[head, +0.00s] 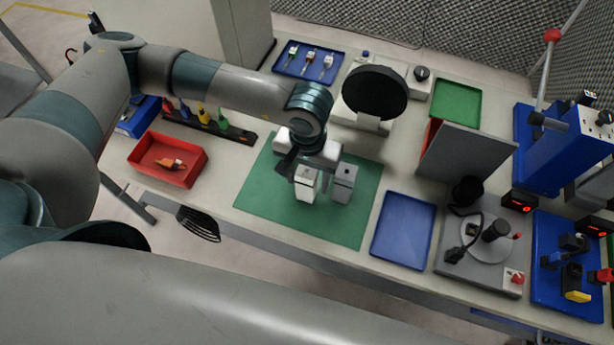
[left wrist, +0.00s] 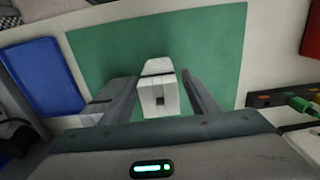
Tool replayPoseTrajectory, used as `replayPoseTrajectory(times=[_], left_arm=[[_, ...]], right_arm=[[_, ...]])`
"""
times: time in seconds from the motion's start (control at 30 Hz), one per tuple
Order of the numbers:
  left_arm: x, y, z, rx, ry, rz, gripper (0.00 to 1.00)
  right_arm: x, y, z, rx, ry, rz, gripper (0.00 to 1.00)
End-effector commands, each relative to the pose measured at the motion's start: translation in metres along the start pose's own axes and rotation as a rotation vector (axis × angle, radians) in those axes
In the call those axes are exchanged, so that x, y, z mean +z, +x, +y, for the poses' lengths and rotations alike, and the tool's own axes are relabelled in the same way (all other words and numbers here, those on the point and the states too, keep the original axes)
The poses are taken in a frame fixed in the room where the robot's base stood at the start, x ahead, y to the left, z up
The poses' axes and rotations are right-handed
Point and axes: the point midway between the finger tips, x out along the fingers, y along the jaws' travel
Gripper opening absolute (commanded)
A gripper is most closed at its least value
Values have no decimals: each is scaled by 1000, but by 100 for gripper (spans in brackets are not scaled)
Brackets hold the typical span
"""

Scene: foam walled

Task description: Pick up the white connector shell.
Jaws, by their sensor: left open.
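The white connector shell (head: 306,187) is at the green mat, below my left gripper (head: 322,186). In the left wrist view the shell (left wrist: 158,95) is a pale block with a small dark square opening, and it sits between the two grey fingers. My left gripper is open, and green shows between the shell and each finger, most clearly on the right. One finger is partly hidden in the head view. I cannot tell how far the fingertips are above the mat. My right gripper is not in view.
The green mat (head: 265,190) is mostly bare. A red bin (head: 143,165) with an orange item stands to the left, and an empty blue tray (head: 403,230) lies to the right. A black round-headed device (head: 375,92) and a grey panel (head: 467,155) stand behind.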

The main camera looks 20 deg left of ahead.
Motion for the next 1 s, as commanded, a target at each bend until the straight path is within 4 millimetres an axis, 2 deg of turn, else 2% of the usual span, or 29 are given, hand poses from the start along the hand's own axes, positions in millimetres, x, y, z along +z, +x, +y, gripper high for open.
replayPoseTrajectory(times=[0.03, 0.2, 0.6, 0.67, 0.8, 1.0], left_arm=[[1, 3, 0, -2, -1, -3, 55], [0, 12, -1, -1, 0, 0, 55], [0, 12, -1, -1, 0, 0, 55], [0, 12, -1, -1, -1, 0, 43], [0, 11, -1, -1, -1, 0, 9], [0, 11, -1, -1, -1, 0, 8]], right_arm=[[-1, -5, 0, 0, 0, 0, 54], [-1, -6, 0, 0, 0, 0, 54], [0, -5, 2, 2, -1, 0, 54], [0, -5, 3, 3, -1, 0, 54], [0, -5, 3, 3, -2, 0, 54], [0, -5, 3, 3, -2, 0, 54]])
